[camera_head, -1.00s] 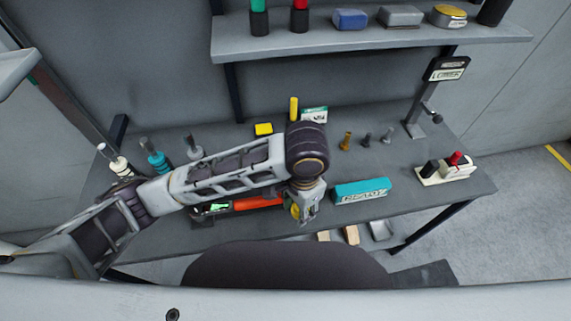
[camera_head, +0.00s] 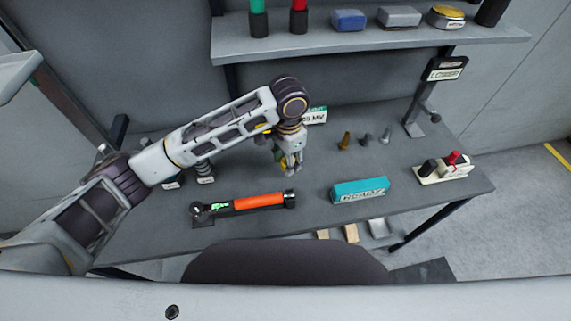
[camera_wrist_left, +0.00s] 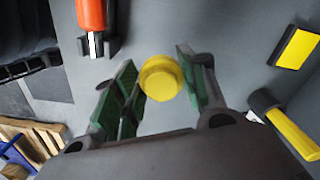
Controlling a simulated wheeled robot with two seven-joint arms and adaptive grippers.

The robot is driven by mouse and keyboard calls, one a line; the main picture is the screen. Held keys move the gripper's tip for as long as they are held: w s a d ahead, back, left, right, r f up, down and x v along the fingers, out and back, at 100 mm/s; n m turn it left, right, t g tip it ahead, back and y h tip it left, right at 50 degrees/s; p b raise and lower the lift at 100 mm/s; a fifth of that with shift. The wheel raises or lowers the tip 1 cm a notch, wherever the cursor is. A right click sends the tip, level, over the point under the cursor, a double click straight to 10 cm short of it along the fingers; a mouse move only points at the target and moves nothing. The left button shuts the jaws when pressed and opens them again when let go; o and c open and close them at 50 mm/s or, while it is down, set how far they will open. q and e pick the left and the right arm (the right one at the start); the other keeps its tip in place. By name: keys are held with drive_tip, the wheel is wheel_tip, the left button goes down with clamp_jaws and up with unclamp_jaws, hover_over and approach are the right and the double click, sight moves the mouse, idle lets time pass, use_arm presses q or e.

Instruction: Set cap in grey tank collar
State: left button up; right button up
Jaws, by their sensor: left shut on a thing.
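In the head view the fingers mostly cover the cap. The grey tank (camera_head: 204,170) stands at the left of the bench; my left arm hides its top, so its collar does not show. My right gripper is not in view.
An orange-handled tool (camera_head: 259,200) lies in a dark cradle below the arm. A teal box (camera_head: 360,189) and a switch block (camera_head: 445,166) stand to the right. A yellow block (camera_wrist_left: 296,47) and a yellow-handled tool (camera_wrist_left: 290,128) show in the wrist view.

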use_arm(q)
drive_tip(key=w, duration=0.1)
drive_tip(key=w+f, duration=0.1)
drive_tip(key=w, duration=0.1)
drive_tip(key=shift+a+f, duration=0.2)
drive_tip(key=shift+a, duration=0.1)
drive_tip(key=shift+f, duration=0.5)
drive_tip(key=shift+f+p, duration=0.3)
drive_tip(key=shift+f, duration=2.05)
drive_tip(key=o, duration=0.8)
